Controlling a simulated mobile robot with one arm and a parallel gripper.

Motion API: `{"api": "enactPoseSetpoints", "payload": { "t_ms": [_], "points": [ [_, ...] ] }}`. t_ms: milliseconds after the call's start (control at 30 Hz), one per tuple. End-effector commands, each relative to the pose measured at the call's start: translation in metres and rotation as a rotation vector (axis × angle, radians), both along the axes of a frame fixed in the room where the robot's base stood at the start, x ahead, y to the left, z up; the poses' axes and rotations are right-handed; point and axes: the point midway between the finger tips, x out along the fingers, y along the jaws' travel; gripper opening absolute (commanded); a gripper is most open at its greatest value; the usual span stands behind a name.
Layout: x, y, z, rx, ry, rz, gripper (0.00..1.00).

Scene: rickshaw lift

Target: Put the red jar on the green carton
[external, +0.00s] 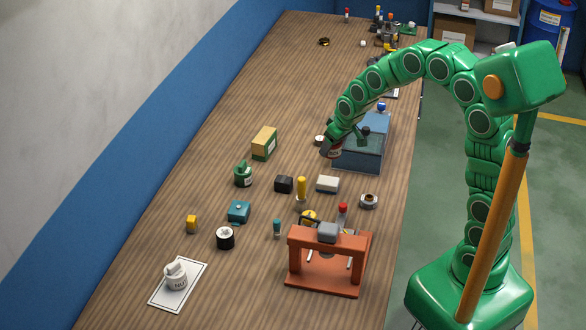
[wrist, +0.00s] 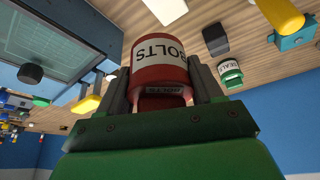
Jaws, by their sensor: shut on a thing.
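The red jar (wrist: 158,62), with a white label reading BOLTS, is between the two fingers of my gripper (wrist: 160,84) in the wrist view. In the external view my gripper (external: 334,140) is shut on the jar (external: 331,151), just left of the blue-grey bin's near-left side. The jar appears small and partly covered by the fingers there. A tan and green carton (external: 264,143) stands on the table to the left of my gripper, with clear table between them. Its top looks bare. I cannot pick out the carton in the wrist view.
The blue-grey bin (external: 358,160) stands right beside my gripper. A green jar (external: 243,174) stands in front of the carton. A black block (external: 284,184), a white block (external: 328,183) and a yellow-topped bottle (external: 301,189) stand nearer. An orange press frame (external: 328,260) is at the front.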

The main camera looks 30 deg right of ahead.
Motion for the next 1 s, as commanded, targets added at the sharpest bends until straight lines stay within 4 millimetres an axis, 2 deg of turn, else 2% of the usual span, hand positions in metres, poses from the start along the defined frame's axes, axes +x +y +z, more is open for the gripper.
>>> {"api": "enactPoseSetpoints", "payload": {
  "t_ms": [133, 700, 1000],
  "points": [
    [0.013, 0.005, 0.007, -0.003, 0.002, 0.025, 0.00],
    [0.102, 0.042, 0.051, -0.006, 0.005, 0.241, 0.00],
    [0.132, 0.059, 0.071, 0.000, 0.000, 0.351, 0.00]
  ]
}}
